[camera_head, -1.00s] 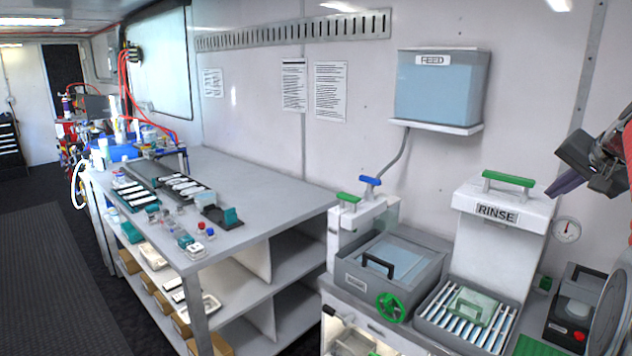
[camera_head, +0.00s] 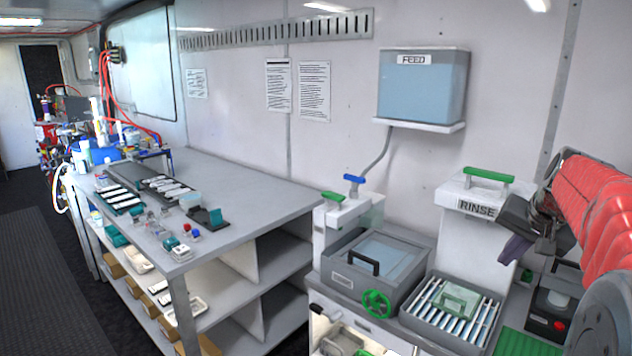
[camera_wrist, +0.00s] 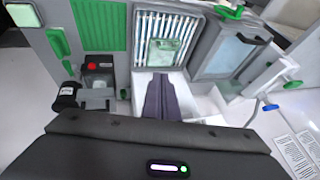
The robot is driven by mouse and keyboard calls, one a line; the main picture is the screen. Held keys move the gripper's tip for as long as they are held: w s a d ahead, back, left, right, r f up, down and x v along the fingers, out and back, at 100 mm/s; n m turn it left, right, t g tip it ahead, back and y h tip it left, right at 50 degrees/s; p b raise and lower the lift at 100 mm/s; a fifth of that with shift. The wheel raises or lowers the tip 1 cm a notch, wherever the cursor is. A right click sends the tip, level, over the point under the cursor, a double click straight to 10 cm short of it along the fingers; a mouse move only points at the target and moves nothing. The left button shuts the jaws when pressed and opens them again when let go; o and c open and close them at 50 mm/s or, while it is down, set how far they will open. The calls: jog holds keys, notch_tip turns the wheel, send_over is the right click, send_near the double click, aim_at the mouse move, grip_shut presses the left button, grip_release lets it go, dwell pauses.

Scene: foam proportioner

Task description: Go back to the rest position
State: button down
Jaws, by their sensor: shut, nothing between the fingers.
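My gripper (camera_head: 511,246) shows in the head view in front of the right part of the white RINSE unit (camera_head: 470,207), with my red-sleeved arm behind it at the right edge. Its dark fingers are together and hold nothing. In the wrist view the shut fingers (camera_wrist: 161,84) point toward the slatted rack (camera_wrist: 166,40), and they are in the air above the unit.
A grey basin with a black handle (camera_head: 362,262) and a green handwheel (camera_head: 377,304) stand left of the slatted tray (camera_head: 455,310). A box with a red button (camera_head: 552,311) stands right. The FEED tank (camera_head: 422,86) hangs on the wall. A long bench (camera_head: 250,184) fills the left.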

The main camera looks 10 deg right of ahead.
jog(key=s+a+f+n, duration=0.3)
jog(key=s+a, duration=0.3)
jog(key=a, duration=0.6)
jog(key=s+a+f+n+y, duration=0.1)
jog(key=s+a+f+n, duration=0.2)
jog(key=a, duration=0.8)
jog(key=s+a+f+n, duration=0.4)
jog(key=s+a, duration=0.4)
jog(key=a, duration=0.4)
jog(key=shift+s+a+y, duration=0.3)
jog(key=shift+y, duration=0.1)
jog(key=shift+w+r, duration=0.1)
dwell(1.8)
